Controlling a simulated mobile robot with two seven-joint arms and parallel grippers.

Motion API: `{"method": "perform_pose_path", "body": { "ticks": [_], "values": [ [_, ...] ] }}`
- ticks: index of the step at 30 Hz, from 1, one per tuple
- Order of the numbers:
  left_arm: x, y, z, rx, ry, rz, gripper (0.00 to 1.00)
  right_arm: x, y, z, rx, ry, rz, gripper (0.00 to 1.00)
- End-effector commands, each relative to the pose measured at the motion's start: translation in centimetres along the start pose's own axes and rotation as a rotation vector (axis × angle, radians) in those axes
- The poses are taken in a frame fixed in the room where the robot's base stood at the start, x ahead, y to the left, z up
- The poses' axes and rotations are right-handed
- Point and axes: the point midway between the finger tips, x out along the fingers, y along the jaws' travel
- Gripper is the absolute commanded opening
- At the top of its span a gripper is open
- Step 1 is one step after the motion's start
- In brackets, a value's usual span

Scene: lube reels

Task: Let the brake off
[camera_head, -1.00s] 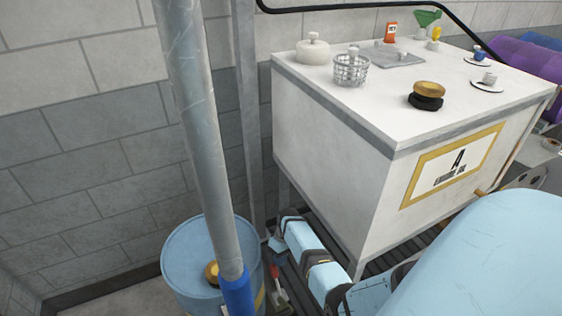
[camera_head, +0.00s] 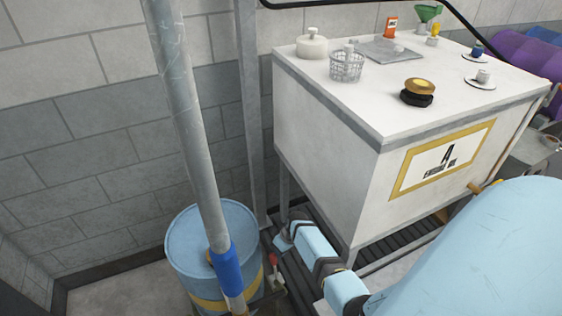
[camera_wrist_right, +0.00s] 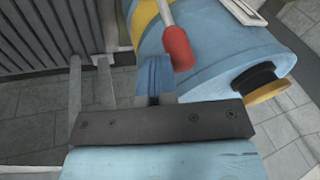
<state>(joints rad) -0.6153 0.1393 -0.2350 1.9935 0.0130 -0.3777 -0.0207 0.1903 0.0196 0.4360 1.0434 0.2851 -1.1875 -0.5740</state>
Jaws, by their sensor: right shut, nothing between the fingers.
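A lever with a red grip (camera_head: 273,260) and a pale metal shaft is beside the blue drum (camera_head: 188,228), low by the pole. In the right wrist view the red grip (camera_wrist_right: 178,48) hangs just right of my fingertips. My right gripper (camera_head: 281,243) reaches in from the right, close to the lever. Its fingers (camera_wrist_right: 154,76) are shut together with nothing between them. I cannot tell whether they touch the red grip. My left gripper is in neither view. No brake label is readable.
A grey pole (camera_head: 178,100) with a blue sleeve stands in front of the drum. A white tank (camera_head: 325,165) on legs stands behind my right arm, with a basket (camera_head: 346,68) and small containers on top. Dark slatted grating (camera_head: 320,222) lies beneath it.

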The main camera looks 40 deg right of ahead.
Motion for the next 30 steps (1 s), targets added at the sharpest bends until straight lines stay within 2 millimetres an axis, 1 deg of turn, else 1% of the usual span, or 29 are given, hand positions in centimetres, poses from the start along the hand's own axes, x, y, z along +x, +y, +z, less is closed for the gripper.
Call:
{"method": "perform_pose_path", "body": {
  "ticks": [1, 6, 11, 18, 20, 30],
  "values": [
    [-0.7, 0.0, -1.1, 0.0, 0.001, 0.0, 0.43, -0.6, -0.5, 0.8, -0.014, 0.037, 0.013, 0.0],
    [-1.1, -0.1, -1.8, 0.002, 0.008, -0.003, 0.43, -0.5, -1.2, 2.8, -0.065, 0.182, 0.063, 0.0],
    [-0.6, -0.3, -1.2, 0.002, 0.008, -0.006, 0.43, -0.2, -1.7, 4.7, -0.11, 0.311, 0.107, 0.0],
    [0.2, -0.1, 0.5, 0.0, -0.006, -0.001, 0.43, 0.2, -2.2, 6.8, -0.167, 0.47, 0.162, 0.0],
    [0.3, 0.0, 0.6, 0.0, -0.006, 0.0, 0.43, 0.2, -2.4, 7.2, -0.177, 0.5, 0.171, 0.0],
    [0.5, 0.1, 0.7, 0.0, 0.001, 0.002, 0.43, 0.5, -2.8, 8.3, -0.174, 0.497, 0.169, 0.0]
  ]
}}
